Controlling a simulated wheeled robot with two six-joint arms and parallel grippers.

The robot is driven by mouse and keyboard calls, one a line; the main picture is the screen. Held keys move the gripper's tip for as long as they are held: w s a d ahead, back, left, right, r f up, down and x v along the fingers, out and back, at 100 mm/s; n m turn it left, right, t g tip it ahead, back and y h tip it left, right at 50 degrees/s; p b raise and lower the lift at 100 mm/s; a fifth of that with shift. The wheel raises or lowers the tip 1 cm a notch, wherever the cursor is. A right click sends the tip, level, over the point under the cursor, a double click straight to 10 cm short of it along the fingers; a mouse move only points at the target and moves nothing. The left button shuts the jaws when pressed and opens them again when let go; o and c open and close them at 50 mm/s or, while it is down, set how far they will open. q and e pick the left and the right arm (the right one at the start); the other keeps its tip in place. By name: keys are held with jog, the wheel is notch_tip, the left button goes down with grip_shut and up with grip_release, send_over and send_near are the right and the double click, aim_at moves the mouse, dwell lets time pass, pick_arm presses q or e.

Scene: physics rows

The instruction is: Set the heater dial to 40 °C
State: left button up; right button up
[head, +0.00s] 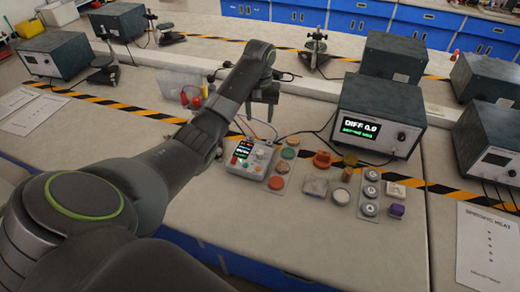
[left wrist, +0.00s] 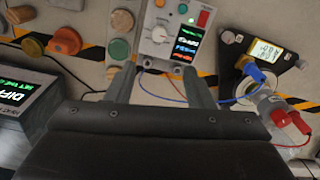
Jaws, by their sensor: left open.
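The heater control box (head: 252,158) is a small pale unit with a lit display, coloured buttons and a dial, standing on the bench in the middle of the head view. In the left wrist view its pale round dial (left wrist: 159,35) sits beside the dark display (left wrist: 186,45). The display text is too small to read for certain. My left gripper (head: 263,114) is above and behind the box, open and empty. In the left wrist view its two fingers (left wrist: 160,85) are spread, with the dial ahead of the gap and apart from them. My right gripper is not in view.
A dark instrument (head: 378,116) showing "DIFF 0.0" stands right of the box. Coloured discs, weights and an orange piece (head: 322,159) lie between them. A device with blue and red leads (left wrist: 265,85) is near the gripper.

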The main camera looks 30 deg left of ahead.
pick_arm(q)
jog(key=b, duration=0.7)
send_near(260, 152)
notch_tip(260, 152, down, 9)
jog(key=shift+a+r+p, duration=0.1)
jog(key=shift+p, duration=0.7)
jog(key=shift+c, duration=0.3)
jog(key=c, duration=0.9)
